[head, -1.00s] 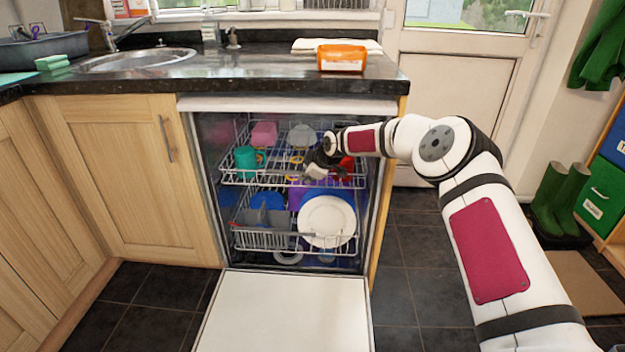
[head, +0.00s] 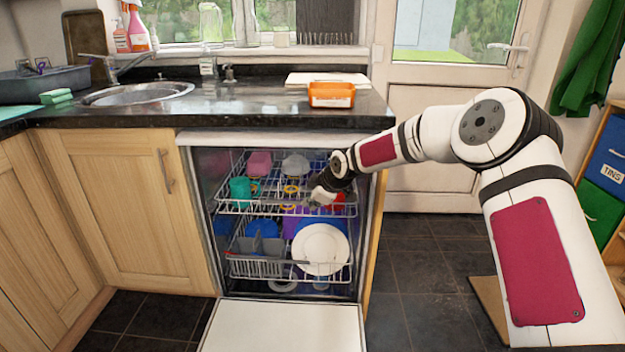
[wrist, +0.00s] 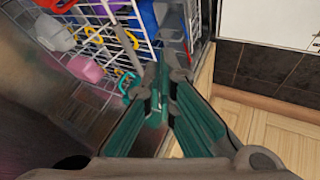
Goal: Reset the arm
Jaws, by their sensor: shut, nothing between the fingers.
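My arm reaches in from the right in the head view, and my gripper (head: 316,198) is at the front of the dishwasher's upper rack (head: 240,207). In the wrist view my gripper (wrist: 172,72) is shut, its fingertips together with nothing between them. The fingers point toward the wire rack (wrist: 120,40). Whether the gripper touches the rack I cannot tell.
The dishwasher door (head: 285,328) lies open in front. The upper rack holds a teal mug (head: 240,189) and a pink cup (head: 259,163); the lower holds a white plate (head: 320,249). An orange tub (head: 331,94) stands on the counter (head: 250,110).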

